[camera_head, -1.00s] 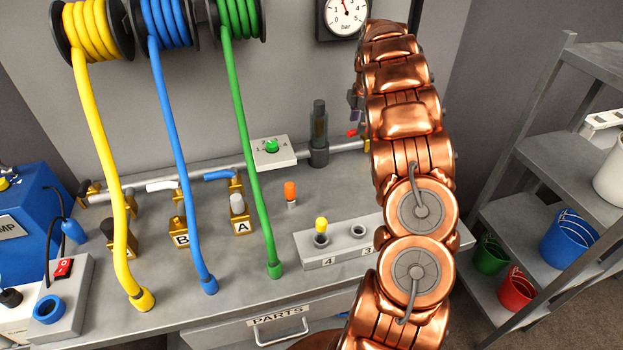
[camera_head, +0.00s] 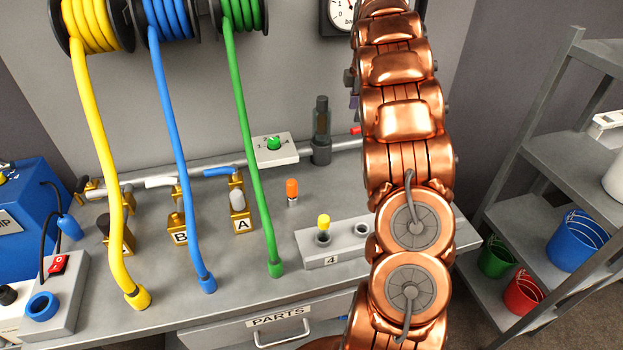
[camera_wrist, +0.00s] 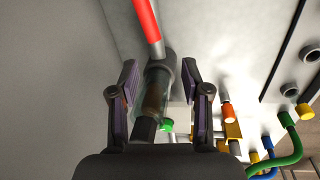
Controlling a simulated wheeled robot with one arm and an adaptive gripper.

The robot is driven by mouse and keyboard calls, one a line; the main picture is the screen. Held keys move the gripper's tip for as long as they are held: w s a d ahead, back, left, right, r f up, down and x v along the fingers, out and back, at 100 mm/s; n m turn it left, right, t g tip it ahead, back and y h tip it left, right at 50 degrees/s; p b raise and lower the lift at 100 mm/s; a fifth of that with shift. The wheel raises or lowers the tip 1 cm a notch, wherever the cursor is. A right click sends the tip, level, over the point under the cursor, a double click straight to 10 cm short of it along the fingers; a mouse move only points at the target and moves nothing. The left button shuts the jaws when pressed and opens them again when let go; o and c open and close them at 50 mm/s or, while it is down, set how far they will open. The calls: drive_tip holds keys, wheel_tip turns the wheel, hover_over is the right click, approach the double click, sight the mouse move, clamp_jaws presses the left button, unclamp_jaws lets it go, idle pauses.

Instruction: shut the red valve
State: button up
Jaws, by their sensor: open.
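The red valve's handle shows as a small red tip (camera_head: 355,131) at the pipe along the back of the bench, left of my arm. The rest of the valve is hidden behind my arm in the head view. In the wrist view the red handle (camera_wrist: 147,18) is a long bar, ahead of the fingertips. My gripper (camera_wrist: 160,76) is open, its two dark fingers apart, with the handle outside them. A glass cylinder with dark ends (camera_wrist: 154,100) appears between the fingers; I cannot tell whether they touch it. In the head view my gripper is mostly hidden by my arm.
The same glass cylinder (camera_head: 321,125) stands on the pipe, beside a box with a green knob (camera_head: 274,143). Yellow, blue and green hoses (camera_head: 247,130) hang at left. A socket block (camera_head: 338,246) lies near the front. A shelf rack (camera_head: 545,160) stands at right.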

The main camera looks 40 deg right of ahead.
drive_tip(key=s+a+f+m+b, duration=0.1)
drive_tip(key=s+a, duration=0.3)
drive_tip(key=a, duration=0.4)
drive_tip(key=s+a+f+m+g+b, duration=0.1)
drive_tip(key=s+a+m, duration=0.3)
drive_tip(key=a, duration=0.4)
drive_tip(key=s+a+f+m+b, duration=0.1)
drive_tip(key=s+a+m+b, duration=0.1)
drive_tip(key=s+a, duration=0.3)
drive_tip(key=a+b, duration=0.1)
drive_tip(key=a, duration=0.2)
drive_tip(key=shift+a+f+m+g+y+b, duration=0.2)
drive_tip(key=shift+f+m+g+y+b, duration=0.1)
drive_tip(key=shift+m+g+b, duration=0.1)
